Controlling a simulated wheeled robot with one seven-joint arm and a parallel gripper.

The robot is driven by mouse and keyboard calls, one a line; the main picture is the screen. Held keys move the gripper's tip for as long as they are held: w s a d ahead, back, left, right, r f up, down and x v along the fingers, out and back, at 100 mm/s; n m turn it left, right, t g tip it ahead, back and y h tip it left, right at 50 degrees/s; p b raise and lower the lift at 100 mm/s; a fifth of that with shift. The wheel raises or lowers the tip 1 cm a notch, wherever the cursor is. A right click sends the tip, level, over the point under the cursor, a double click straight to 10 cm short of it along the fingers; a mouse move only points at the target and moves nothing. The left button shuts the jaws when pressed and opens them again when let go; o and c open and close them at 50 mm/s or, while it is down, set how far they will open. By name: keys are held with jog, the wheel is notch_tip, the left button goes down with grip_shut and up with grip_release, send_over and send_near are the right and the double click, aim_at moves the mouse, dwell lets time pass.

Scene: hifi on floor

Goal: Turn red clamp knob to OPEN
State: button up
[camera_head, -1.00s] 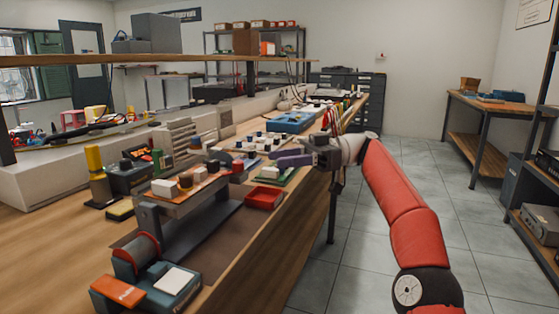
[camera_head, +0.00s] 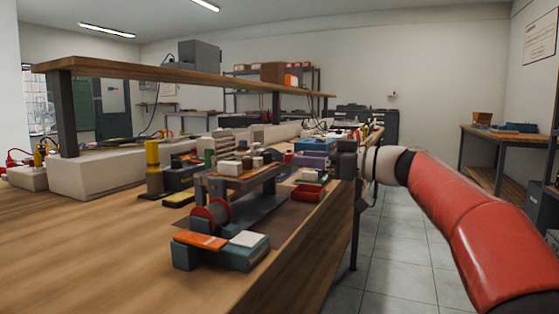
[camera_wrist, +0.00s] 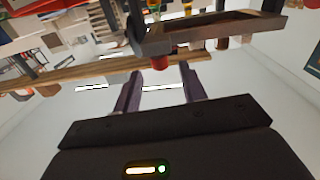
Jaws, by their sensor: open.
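A bench fixture (camera_head: 262,209) with a dark base and posts stands near the bench's front edge in the head view. A round red part (camera_head: 211,214), which looks like the clamp knob, sits at its near end. No OPEN marking is readable. My gripper (camera_head: 312,160) is beyond and to the right of the fixture, with purple fingers pointing left. In the wrist view my gripper (camera_wrist: 162,88) is open, its fingers apart and empty. A small red part (camera_wrist: 160,64) shows past the fingertips; I cannot tell whether it is the knob.
A red tray (camera_head: 308,194) lies on the bench below my gripper. A yellow-topped cylinder (camera_head: 153,168) and several small boxes stand left of and behind the fixture. A raised wooden shelf (camera_head: 180,77) runs above the bench. Bare wood (camera_head: 90,225) lies at the left front.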

aim_at(289, 154)
jog(key=x, duration=0.5)
jog(key=shift+p, duration=0.4)
grip_shut()
